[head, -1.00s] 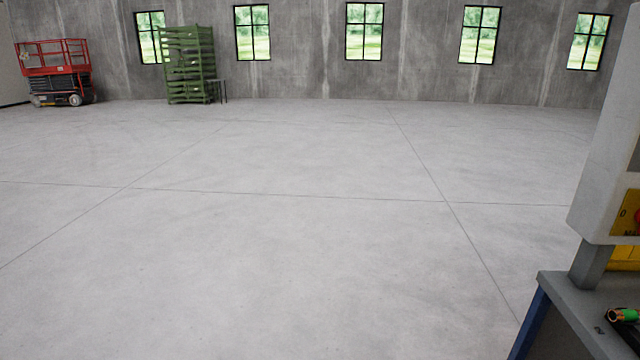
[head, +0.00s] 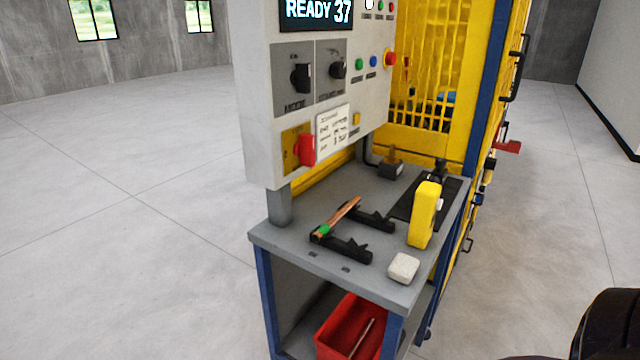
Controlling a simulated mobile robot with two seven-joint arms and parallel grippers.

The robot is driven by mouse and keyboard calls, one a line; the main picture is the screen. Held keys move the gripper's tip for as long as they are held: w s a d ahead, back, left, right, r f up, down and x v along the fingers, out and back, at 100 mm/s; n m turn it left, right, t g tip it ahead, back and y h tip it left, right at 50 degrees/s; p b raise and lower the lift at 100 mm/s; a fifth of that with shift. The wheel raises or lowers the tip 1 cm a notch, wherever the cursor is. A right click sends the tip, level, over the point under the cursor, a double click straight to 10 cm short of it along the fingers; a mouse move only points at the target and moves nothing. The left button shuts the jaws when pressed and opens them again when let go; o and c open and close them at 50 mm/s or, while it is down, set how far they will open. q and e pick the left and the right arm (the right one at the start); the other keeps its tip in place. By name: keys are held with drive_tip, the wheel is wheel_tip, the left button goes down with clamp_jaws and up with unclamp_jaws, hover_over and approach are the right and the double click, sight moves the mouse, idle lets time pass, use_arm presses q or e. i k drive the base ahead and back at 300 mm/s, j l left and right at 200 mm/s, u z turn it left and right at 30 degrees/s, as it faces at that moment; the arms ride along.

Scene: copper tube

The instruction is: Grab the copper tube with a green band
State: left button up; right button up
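The copper tube (head: 346,211) lies across two black notched rests on the grey bench top (head: 290,250). Its green band (head: 324,230) is at the near left end. The tube slants from near left to far right. Neither of my grippers can be made out in the head view. A dark rounded part, seemingly of my own arm, shows at the lower right corner, far from the tube.
A control panel (head: 262,110) stands over the bench's left side, with a yellow mesh guard (head: 440,60) behind. A yellow tool (head: 424,214) and a whitish block (head: 403,267) lie right of the tube. A red bin (head: 340,335) sits below. Floor is clear left.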

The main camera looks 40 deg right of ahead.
sight(325, 229)
drive_tip(key=i+j+z, duration=0.15)
drive_tip(key=z, duration=0.2)
drive_tip(key=i+j+z, duration=0.15)
drive_tip(key=z, duration=0.2)
drive_tip(key=i+j+z, duration=0.3)
drive_tip(key=k+l, duration=0.1)
